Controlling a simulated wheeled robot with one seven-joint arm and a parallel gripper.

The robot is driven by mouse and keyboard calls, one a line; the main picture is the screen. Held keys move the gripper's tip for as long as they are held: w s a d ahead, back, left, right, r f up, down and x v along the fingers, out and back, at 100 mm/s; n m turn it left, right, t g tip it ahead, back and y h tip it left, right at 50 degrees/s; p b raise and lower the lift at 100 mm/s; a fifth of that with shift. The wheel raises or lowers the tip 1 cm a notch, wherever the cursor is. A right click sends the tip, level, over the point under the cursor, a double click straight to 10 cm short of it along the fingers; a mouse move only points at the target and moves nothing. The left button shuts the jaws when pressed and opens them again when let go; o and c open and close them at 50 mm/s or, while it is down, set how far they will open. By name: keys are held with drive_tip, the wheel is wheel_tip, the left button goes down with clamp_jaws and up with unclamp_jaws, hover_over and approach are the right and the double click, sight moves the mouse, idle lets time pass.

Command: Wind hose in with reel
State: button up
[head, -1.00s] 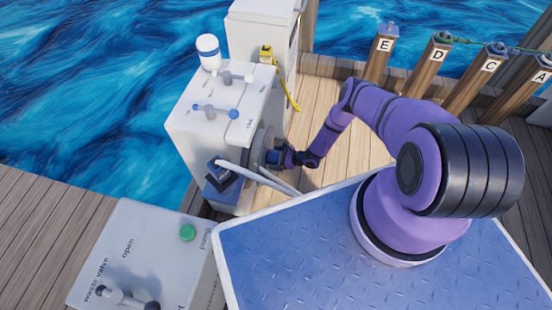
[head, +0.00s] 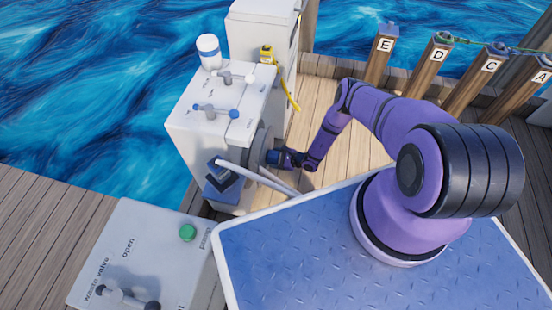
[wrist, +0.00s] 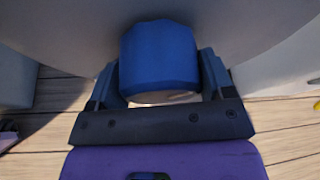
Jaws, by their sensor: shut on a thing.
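The hose reel (head: 262,146) is a grey disc on the right side of the white cabinet in the head view. My gripper (head: 277,157) is at the reel's face. In the wrist view my gripper (wrist: 160,92) is shut on a blue knob, the reel's handle (wrist: 158,55), with a finger on each side of it. The pale hose (head: 262,177) runs from a blue fitting (head: 217,172) at the cabinet's front down to the right, passing below my gripper. Its far end is hidden behind the blue platform.
The white cabinet (head: 190,140) carries valve levers (head: 215,111) and a white bottle (head: 208,52). A yellow nozzle (head: 266,54) with a yellow hose hangs behind. Lettered posts (head: 430,62) line the back right.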

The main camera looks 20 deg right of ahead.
drive_tip(key=shift+n+t+h, duration=0.3)
drive_tip(key=shift+n+t, duration=0.1)
drive_tip(key=shift+n, duration=0.4)
drive_tip(key=o, duration=0.9)
drive_tip(key=v, duration=1.1)
drive_tip(key=shift+f, duration=0.15)
